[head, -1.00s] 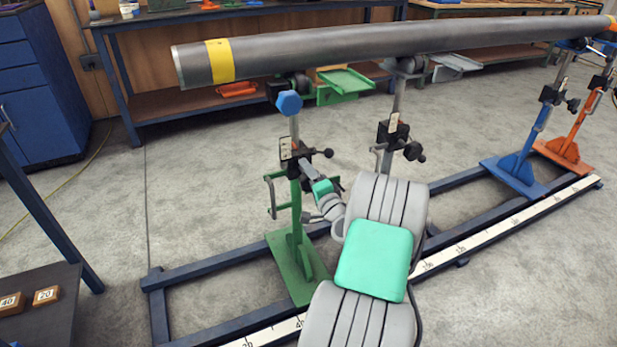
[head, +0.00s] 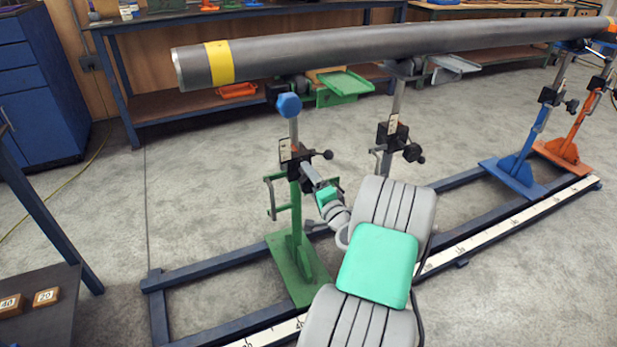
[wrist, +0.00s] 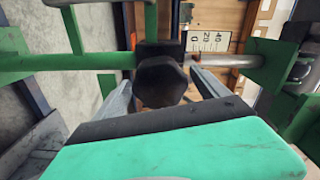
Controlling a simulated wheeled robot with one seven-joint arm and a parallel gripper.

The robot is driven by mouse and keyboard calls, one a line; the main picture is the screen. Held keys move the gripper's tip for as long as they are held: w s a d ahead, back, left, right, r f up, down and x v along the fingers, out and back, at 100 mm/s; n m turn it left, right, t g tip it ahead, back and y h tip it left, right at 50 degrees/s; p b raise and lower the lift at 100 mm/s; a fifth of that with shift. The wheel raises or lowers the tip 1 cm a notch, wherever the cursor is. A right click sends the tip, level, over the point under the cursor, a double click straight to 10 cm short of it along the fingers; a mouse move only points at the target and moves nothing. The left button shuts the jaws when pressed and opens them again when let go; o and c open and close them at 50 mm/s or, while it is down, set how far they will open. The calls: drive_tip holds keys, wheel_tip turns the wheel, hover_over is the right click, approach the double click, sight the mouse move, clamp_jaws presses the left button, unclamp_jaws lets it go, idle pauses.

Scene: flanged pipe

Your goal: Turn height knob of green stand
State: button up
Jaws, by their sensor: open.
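The green stand (head: 297,262) stands on the blue floor frame under the near end of the pipe (head: 300,52).
A dark stand (head: 393,130) is close behind to the right. A blue stand (head: 522,165) and an orange stand (head: 570,140) are farther right. A scale strip (head: 480,240) runs along the floor frame. A low table with number blocks (head: 46,297) is at lower left.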

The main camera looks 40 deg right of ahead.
drive_tip(key=v, duration=0.5)
drive_tip(key=shift+s+p, duration=0.3)
drive_tip(key=shift+a, duration=0.1)
